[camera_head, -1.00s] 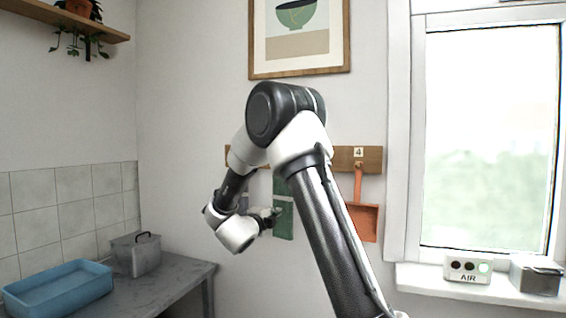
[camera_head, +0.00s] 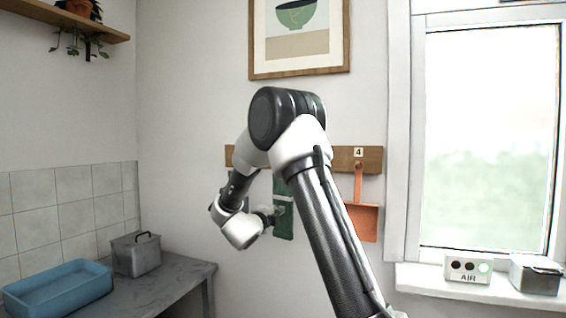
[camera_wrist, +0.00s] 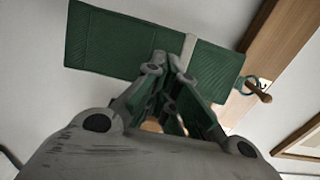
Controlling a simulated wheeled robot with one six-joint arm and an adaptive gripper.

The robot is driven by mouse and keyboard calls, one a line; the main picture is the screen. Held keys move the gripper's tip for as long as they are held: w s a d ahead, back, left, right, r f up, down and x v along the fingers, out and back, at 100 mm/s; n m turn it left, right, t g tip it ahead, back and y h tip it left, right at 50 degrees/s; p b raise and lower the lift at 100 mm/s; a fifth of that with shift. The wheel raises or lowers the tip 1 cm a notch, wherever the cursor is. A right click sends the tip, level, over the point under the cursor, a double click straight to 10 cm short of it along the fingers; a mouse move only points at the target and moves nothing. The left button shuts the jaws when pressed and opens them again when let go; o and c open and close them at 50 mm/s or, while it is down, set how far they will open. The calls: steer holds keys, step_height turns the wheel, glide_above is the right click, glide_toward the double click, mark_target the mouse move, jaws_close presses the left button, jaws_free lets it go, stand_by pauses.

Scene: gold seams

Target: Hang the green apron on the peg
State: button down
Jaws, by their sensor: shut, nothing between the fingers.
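The green apron (camera_head: 284,222) hangs flat against the wall below the wooden rail, partly hidden by my arm in the head view. In the wrist view the apron (camera_wrist: 110,45) spans the top, with a pale band across it. A small teal loop (camera_wrist: 246,80) at its right end appears to be around the wooden peg (camera_wrist: 260,94), which sticks out from the rail. My gripper (camera_wrist: 173,60) is shut and empty in front of the apron, its fingertips overlapping the cloth in the picture. I cannot tell whether they touch it. The head view shows my gripper (camera_head: 275,213) beside the apron.
The rail (camera_head: 372,158) also holds an orange dustpan (camera_head: 362,222) under a label "4". A blue tub (camera_head: 58,290) and a grey lidded pot (camera_head: 136,255) stand on the counter at left. An AIR box (camera_head: 467,269) and a metal tin (camera_head: 536,275) sit on the windowsill.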

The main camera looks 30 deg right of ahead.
steer(key=shift+x, duration=2.9)
steer(key=shift+v, duration=2.35)
stand_by(1.0)
steer(key=shift+v, duration=2.9)
